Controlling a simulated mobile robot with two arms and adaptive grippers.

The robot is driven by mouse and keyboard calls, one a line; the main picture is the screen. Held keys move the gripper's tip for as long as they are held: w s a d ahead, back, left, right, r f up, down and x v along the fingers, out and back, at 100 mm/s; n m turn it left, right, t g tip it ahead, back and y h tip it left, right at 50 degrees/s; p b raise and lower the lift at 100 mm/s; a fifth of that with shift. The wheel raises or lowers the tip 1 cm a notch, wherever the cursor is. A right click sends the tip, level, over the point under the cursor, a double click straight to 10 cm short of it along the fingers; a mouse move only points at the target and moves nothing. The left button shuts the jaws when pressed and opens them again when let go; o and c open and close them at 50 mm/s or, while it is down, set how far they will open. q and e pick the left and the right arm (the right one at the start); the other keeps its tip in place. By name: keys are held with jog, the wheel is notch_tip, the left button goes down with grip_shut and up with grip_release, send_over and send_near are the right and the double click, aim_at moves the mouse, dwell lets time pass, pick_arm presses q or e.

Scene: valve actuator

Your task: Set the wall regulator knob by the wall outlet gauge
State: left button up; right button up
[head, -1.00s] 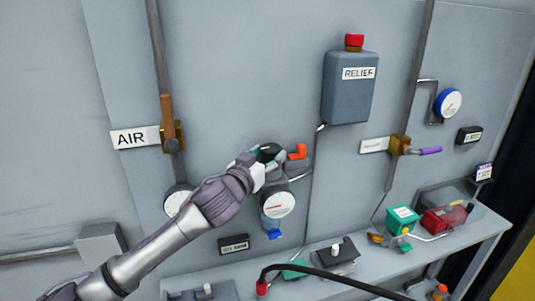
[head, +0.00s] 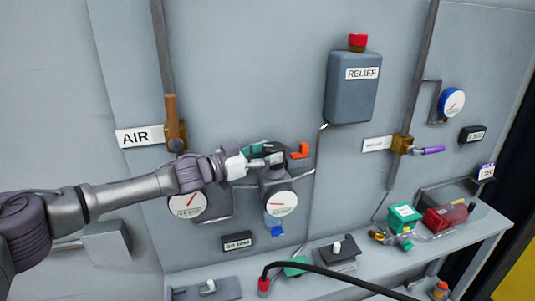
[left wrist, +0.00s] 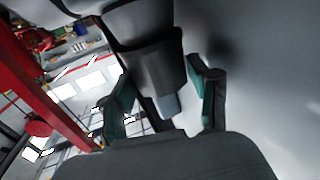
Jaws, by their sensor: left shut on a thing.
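The regulator's dark round knob (head: 275,149) is on the wall, partly hidden by my left gripper (head: 262,160), which reaches it from the left and is shut on it. In the left wrist view the two green-padded fingers (left wrist: 163,100) stand either side of the dark stepped regulator body (left wrist: 150,60). A round white gauge (head: 281,204) with a red needle sits on the regulator just below the knob. Another white gauge (head: 187,204) with a red needle is to its left, below my wrist. Which one the task calls the outlet gauge, I cannot tell. My right gripper is not in view.
An orange lever (head: 300,151) is close right of the knob. The grey RELIEF box (head: 352,88) hangs above right. An AIR sign (head: 139,136) and a brass valve (head: 176,135) are above my wrist. A shelf (head: 410,252) with several parts runs below.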

pick_arm(q)
jog(key=shift+a+r+m+g+h, duration=0.1)
jog(key=shift+m+g+h, duration=0.2)
jog(key=shift+g, duration=0.1)
jog(key=o, duration=1.2)
jog(key=shift+c, duration=0.2)
